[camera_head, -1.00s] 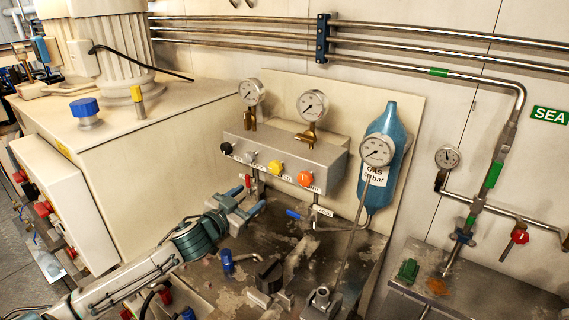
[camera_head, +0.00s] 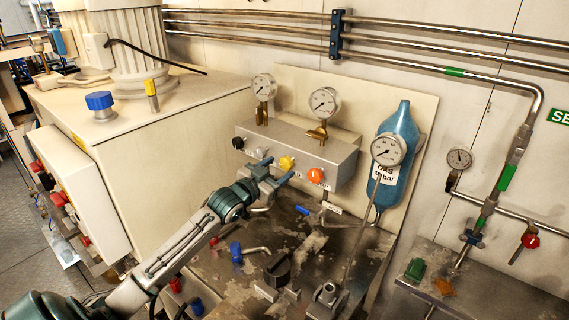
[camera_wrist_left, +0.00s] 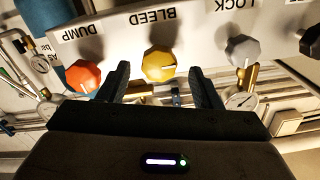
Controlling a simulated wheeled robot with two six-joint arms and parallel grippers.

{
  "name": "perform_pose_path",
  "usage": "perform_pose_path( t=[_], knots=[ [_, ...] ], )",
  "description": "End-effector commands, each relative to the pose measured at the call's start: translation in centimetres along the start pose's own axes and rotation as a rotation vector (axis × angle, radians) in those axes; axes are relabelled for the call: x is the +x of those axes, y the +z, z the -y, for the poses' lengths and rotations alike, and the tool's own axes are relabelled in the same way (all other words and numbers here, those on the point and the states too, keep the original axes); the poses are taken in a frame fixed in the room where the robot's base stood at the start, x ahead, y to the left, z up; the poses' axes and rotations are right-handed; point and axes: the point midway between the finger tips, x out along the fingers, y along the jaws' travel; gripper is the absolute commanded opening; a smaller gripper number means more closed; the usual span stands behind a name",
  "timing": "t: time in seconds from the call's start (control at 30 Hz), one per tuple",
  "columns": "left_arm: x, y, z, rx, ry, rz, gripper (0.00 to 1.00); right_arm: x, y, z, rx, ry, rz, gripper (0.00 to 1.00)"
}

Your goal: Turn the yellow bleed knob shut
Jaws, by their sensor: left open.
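The yellow bleed knob (camera_head: 287,163) sits on the front of the grey valve block (camera_head: 330,162), between a grey knob and the orange dump knob. In the left wrist view the yellow knob (camera_wrist_left: 159,65) shows under the word BLEED, with a thin mark on its face. My left gripper (camera_head: 277,169) is open just in front of and below the knob. In the wrist view its fingers (camera_wrist_left: 158,80) stand on either side of the yellow knob, with gaps on both sides. I cannot tell whether the fingertips reach around it. My right gripper is not in view.
The orange dump knob (camera_wrist_left: 84,75) and grey lock knob (camera_wrist_left: 242,50) are close on either side. A black knob (camera_head: 238,143) is at the block's left end. Gauges (camera_head: 324,101) stand above, and a blue gas bottle (camera_head: 400,150) is at right.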

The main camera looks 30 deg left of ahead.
Motion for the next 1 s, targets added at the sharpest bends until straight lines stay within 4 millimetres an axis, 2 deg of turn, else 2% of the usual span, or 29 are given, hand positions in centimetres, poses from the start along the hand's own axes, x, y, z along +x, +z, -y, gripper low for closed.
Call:
perform_pose_path(
  t=[0.1, 0.3, 0.67, 0.77, 0.9, 1.0],
  knots=[
    [1.5, -0.2, 0.0, -0.004, 0.0, -0.002, 0.59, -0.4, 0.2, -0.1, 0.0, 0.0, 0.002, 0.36],
    [3.2, -0.1, 0.0, -0.002, 0.0, -0.001, 0.59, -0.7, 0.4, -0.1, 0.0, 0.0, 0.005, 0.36],
    [3.7, 0.0, -0.1, 0.001, 0.002, 0.0, 0.59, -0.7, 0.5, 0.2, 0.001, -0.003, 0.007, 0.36],
    [3.6, 0.0, -0.1, 0.001, 0.002, 0.0, 0.43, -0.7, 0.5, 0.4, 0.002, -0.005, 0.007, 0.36],
    [3.6, 0.0, -0.1, 0.001, 0.002, 0.0, 0.16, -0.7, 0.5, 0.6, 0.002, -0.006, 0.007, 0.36],
    [3.6, 0.0, -0.1, 0.002, 0.002, 0.0, 0.14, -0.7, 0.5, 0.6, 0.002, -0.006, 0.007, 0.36]
  ],
)
